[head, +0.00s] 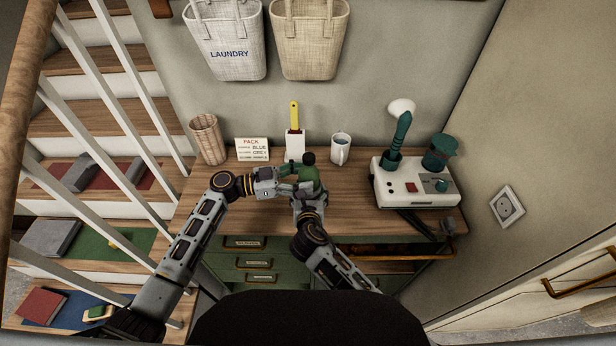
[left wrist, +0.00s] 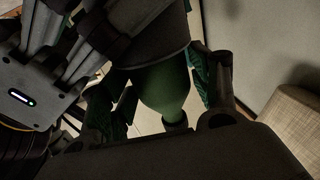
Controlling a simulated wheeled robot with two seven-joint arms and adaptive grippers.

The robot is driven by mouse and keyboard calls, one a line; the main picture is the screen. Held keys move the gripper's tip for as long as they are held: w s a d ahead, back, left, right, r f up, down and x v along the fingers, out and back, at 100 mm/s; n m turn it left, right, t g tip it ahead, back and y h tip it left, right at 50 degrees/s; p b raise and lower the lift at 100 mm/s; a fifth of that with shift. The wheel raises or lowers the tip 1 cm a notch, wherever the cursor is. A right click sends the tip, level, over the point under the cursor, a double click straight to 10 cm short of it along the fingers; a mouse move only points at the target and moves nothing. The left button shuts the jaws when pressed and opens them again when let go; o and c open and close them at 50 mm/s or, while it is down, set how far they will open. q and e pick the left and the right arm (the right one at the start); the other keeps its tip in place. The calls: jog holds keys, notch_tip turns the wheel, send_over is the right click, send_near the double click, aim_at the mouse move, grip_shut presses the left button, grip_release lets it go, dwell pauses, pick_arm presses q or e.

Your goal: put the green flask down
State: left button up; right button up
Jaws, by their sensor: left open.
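The green flask (head: 311,174) with its dark cap shows in the head view above the front middle of the wooden bench (head: 240,215). My left gripper (head: 289,186) comes in from the left and is open around the flask's side. In the left wrist view the green body (left wrist: 162,88) lies between the spread left fingers. My right gripper (head: 307,194) reaches up from below and is shut on the flask at its lower part. The contact itself is partly hidden by both grippers.
A woven cup (head: 208,139), a sign card (head: 251,150), a white holder (head: 295,146) with a yellow-handled tool and a mug (head: 340,149) stand along the back. A white appliance (head: 416,187) fills the right end. The bench's left front is clear.

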pick_arm(q)
jog(key=s+a, duration=0.1)
jog(key=a, duration=0.9)
jog(key=shift+s, duration=0.35)
pick_arm(e)
jog(key=o, duration=1.1)
jog(key=shift+s, duration=0.1)
jog(key=shift+v, duration=6)
